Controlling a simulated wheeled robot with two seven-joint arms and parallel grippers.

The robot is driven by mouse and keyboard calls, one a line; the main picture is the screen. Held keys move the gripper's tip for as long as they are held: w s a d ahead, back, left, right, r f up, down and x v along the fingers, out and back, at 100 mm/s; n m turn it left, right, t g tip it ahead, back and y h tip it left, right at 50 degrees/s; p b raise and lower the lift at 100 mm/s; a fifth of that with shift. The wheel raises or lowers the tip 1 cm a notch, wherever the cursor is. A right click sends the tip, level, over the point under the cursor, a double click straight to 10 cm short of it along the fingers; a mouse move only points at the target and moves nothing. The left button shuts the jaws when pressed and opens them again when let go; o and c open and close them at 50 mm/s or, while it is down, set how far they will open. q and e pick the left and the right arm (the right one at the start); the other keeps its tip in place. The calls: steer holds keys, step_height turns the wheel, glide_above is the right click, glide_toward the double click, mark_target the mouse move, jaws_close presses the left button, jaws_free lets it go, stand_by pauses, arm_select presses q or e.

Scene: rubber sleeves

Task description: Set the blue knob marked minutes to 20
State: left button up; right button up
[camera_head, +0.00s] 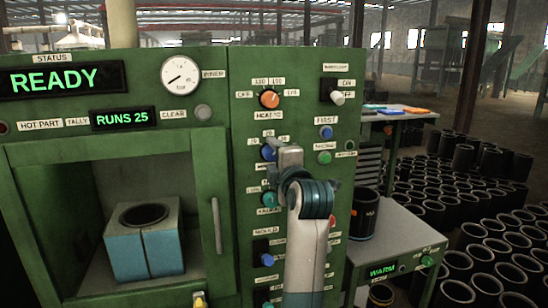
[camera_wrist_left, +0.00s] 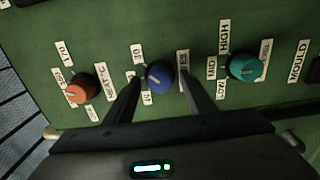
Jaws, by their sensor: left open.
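The blue knob (camera_wrist_left: 160,75) sits on the green panel between an orange knob and a teal one, with small white labels around it. In the head view it is the blue knob (camera_head: 268,153) below the orange heat knob, partly beside my gripper. My left gripper (camera_wrist_left: 159,82) is open, with one dark finger on either side of the blue knob; whether they touch it I cannot tell. In the head view my left gripper (camera_head: 281,153) is in front of the panel and hides part of the labels. The knob's exact setting is too small to read.
An orange knob (camera_head: 269,98) is above and a teal knob (camera_head: 269,199) below. A switch (camera_head: 338,97) and more buttons are at the right. A grey side table (camera_head: 395,245) bears a black sleeve (camera_head: 364,214). Many black sleeves stand on the floor at right.

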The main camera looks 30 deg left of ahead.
arm_select(q)
steer(key=c, duration=1)
steer(key=shift+c, duration=0.2)
arm_select(e)
steer(key=shift+s, duration=0.2)
steer(key=shift+w, duration=0.1)
arm_select(q)
steer(key=shift+n, duration=0.6)
steer(key=shift+f+n+b, duration=0.1)
steer(key=shift+n+b, duration=0.35)
steer(key=shift+n, duration=0.55)
steer(key=shift+n+b, duration=0.35)
steer(key=shift+n, duration=0.45)
steer(key=n+b, duration=0.1)
steer(key=n, duration=0.2)
steer(key=shift+b, duration=0.35)
steer(key=shift+n, duration=0.6)
arm_select(e)
steer(key=w+a+r+t, duration=0.1)
steer(key=w+a, duration=0.1)
steer(key=w, duration=0.4)
steer(key=w+a+r+t+y, duration=0.1)
steer(key=w+a+r+t, duration=0.1)
steer(key=w, duration=0.4)
steer(key=shift+a+r, duration=0.15)
steer(key=shift+a, duration=0.2)
